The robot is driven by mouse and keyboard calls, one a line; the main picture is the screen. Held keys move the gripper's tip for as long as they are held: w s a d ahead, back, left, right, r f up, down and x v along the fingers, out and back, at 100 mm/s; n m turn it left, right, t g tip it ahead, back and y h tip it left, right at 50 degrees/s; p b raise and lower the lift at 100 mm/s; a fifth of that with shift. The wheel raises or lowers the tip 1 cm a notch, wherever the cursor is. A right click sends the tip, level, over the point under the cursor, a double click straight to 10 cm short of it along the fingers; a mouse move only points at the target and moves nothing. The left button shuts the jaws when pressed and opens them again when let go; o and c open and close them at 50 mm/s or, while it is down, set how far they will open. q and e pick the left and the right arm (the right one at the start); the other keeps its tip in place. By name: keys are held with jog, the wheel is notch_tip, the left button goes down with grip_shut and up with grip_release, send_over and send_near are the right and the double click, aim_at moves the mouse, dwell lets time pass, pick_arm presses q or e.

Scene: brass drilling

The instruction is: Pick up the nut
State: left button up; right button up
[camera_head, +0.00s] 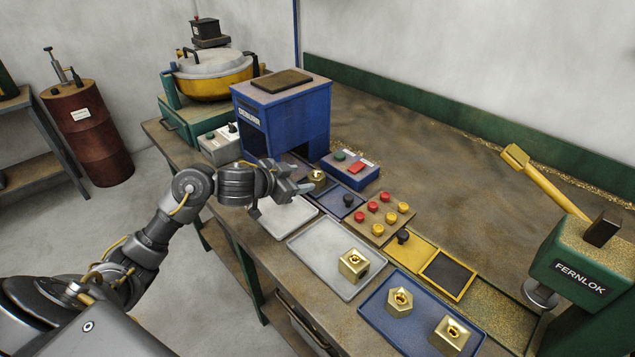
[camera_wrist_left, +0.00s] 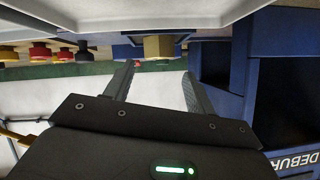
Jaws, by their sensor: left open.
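A brass nut (camera_head: 317,176) sits on a small dark blue fixture in front of the blue machine. It also shows in the left wrist view (camera_wrist_left: 158,47), upside down, ahead of the fingers and near the middle of the gap. My left gripper (camera_head: 299,179) is open and empty, just left of this nut, and looks apart from it. Its two fingers (camera_wrist_left: 158,72) point towards the nut in the left wrist view. More brass pieces lie nearer: one on the grey tray (camera_head: 353,264), and two on the blue tray, a hexagonal one (camera_head: 400,301) and another (camera_head: 451,334). My right gripper is not in view.
The blue machine (camera_head: 285,117) stands close behind the gripper. A blue button box (camera_head: 350,170) is right of the nut. A board (camera_head: 377,229) holds red and yellow knobs. A white tray (camera_head: 288,216) below the gripper looks empty. A green press (camera_head: 580,265) stands at right.

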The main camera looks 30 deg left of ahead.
aim_at(319, 175)
pick_arm(q)
jog(key=shift+w+d+f, duration=0.1)
jog(key=shift+w+f, duration=0.1)
jog(key=shift+w, duration=0.2)
jog(key=shift+d, duration=0.1)
jog(key=b+x, duration=0.1)
jog(key=x, duration=0.3)
jog(key=shift+w+d, duration=0.15)
jog(key=shift+w, duration=0.1)
jog(key=shift+w+d+f, duration=0.1)
jog(key=shift+w+f, duration=0.05)
jog(key=shift+w, duration=0.2)
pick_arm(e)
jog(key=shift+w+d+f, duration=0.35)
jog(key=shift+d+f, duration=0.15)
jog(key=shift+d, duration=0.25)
pick_arm(q)
jog(key=c, duration=1.1)
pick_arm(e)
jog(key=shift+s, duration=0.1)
